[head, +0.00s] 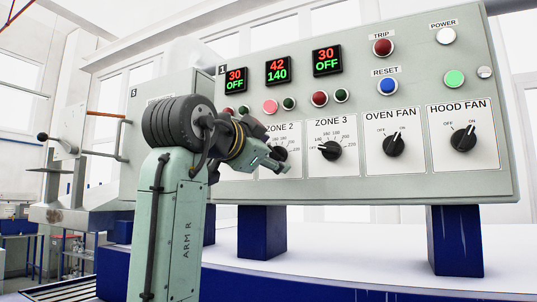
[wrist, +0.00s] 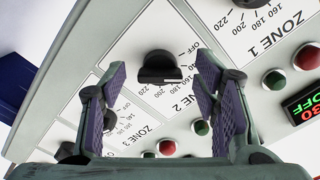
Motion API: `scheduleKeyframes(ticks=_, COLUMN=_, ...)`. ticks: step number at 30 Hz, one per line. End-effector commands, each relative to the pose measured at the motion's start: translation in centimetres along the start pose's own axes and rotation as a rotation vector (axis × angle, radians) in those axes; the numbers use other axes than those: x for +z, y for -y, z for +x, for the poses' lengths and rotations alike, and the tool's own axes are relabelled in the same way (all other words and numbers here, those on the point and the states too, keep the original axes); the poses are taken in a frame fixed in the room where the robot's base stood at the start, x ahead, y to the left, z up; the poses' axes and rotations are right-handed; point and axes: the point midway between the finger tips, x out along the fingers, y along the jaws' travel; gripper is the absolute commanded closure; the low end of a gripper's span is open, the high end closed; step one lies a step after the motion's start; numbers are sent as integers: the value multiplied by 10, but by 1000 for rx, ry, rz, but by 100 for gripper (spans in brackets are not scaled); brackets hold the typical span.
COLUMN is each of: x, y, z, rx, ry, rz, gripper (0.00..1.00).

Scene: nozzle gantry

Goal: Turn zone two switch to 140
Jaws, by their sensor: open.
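The zone 2 switch, a black knob (wrist: 160,68), sits on its white dial plate in the wrist view, under the "ZONE 2" label side. Its bar handle lies across the picture with a pale mark near its right end. My gripper (wrist: 160,88) is open, with a purple-padded finger on each side of the knob in the picture; I cannot tell whether either touches it. In the head view my gripper (head: 272,161) is at the zone 2 knob and partly hides it. The zone 2 display (head: 277,70) reads 42 in red and 140 in green.
The zone 3 knob (head: 331,150) is just right of zone 2, and oven fan (head: 393,144) and hood fan (head: 463,138) knobs are farther right. The other two displays read 30 and OFF. A pink lamp (head: 270,106) is above zone 2. Blue posts carry the panel.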

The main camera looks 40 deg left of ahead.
Motion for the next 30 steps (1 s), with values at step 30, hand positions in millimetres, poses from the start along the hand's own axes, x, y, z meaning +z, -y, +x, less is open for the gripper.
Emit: scheduleKeyframes(ticks=30, x=0, y=0, z=-120, rx=1, ry=0, rz=0, gripper=44)
